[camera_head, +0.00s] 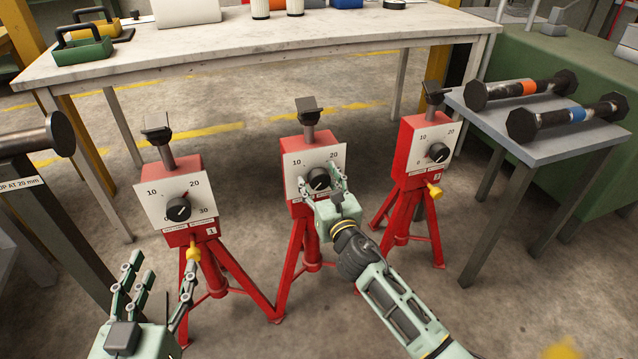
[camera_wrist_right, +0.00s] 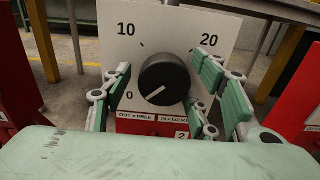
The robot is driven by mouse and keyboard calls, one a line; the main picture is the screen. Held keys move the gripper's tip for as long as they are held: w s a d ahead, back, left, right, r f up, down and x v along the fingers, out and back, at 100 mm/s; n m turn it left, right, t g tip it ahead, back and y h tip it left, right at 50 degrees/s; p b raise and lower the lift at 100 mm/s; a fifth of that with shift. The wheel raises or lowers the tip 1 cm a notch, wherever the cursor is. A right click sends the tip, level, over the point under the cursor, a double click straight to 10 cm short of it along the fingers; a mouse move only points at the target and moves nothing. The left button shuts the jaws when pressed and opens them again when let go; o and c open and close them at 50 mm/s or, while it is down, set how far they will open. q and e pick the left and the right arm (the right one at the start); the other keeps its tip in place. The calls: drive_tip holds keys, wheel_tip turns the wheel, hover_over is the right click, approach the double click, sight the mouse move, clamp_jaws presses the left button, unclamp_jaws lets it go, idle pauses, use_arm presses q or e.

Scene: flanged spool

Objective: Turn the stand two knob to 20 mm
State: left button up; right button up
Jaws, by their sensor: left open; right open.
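Stand two is the middle red stand (camera_head: 300,208), with a white dial plate (camera_head: 293,166) marked 0, 10, 20 in the right wrist view. Its black round knob (camera_head: 319,179) also shows in the right wrist view (camera_wrist_right: 165,80); its white pointer line points lower left, close to the 0. The plate reads "OUT = FREE" and "IN = LOCKED". My right gripper (camera_head: 320,183) is open, its fingers on either side of the knob; whether they touch it, I cannot tell. My left gripper (camera_head: 160,275) is open and empty at the lower left, in front of stand one.
Stand one (camera_head: 183,239) is left, its knob (camera_head: 178,209) pointing toward 20. Stand three (camera_head: 411,185) is right. A grey side table (camera_head: 560,150) bears two spools (camera_head: 522,89). A workbench (camera_head: 260,40) runs behind. A dark flanged bar (camera_head: 30,140) is at far left.

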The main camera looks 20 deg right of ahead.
drive_tip(key=shift+c, duration=0.4)
drive_tip(key=c, duration=1)
